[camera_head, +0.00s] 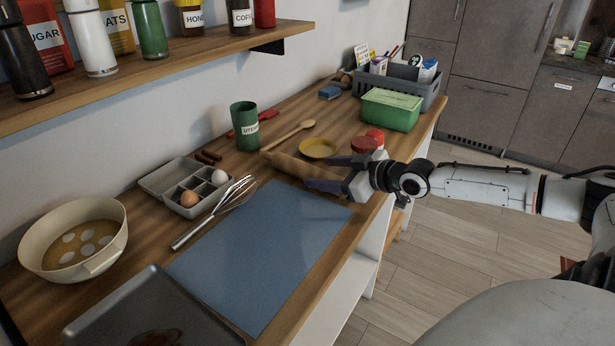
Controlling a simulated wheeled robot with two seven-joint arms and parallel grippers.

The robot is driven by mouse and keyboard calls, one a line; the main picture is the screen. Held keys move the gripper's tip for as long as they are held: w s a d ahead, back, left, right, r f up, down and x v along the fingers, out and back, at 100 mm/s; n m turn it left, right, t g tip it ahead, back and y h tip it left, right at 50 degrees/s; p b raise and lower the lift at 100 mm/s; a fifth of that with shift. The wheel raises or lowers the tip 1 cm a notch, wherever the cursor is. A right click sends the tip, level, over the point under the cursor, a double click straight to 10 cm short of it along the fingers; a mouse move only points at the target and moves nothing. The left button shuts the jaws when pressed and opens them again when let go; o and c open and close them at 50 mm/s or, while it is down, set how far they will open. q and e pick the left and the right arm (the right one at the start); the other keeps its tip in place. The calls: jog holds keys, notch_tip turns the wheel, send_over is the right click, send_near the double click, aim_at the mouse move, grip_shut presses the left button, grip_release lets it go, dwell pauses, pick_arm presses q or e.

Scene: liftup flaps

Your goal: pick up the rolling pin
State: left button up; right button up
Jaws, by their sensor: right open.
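The wooden rolling pin (287,165) lies on the wooden counter (224,158), just behind the far edge of the blue mat. My right gripper (318,172) reaches in from the right, low over the counter. Its two dark purple fingers are open, at the right part of the pin, which seems to run between them. The fingers hide part of the pin, and I cannot tell whether they touch it. My left gripper is not in view.
A yellow dish (317,148) and a red-lidded jar (364,145) stand close behind the gripper. The blue mat (262,250) is clear.

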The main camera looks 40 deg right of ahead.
aim_at(318, 171)
jog(key=shift+d+f+b+x, duration=0.1)
jog(key=shift+b+x, duration=0.6)
jog(key=shift+x, duration=0.15)
jog(key=shift+d+f+b+x, duration=0.1)
jog(key=shift+b+x, duration=0.55)
jog(key=shift+x, duration=1.05)
jog(key=c, duration=1.4)
jog(key=shift+r, duration=0.2)
jog(key=shift+c, duration=0.2)
